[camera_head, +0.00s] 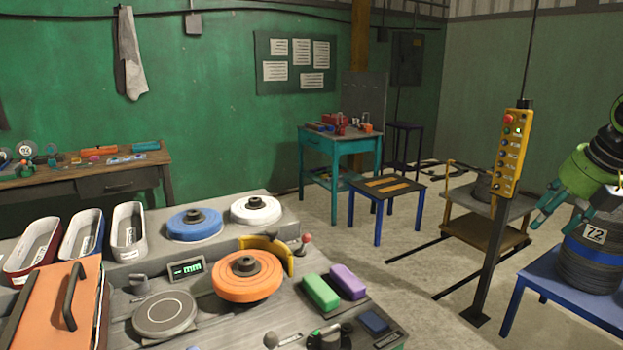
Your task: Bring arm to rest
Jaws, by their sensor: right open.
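My right arm comes in from the right edge, with a green wrist. My right gripper (546,212) has teal fingers, spread open, with nothing seen between them. It hangs in front of and to the left of a dark ribbed cylinder marked 72 (594,256), which has a blue band and stands on a blue table (560,291). I cannot tell whether the fingers touch the cylinder. My left gripper is out of view.
A yellow button box (512,153) on a dark post stands left of the right gripper. A grey bench (380,325) in front holds an orange disc (248,276), green and purple blocks and several trays. Open floor (400,245) lies between the bench and the post.

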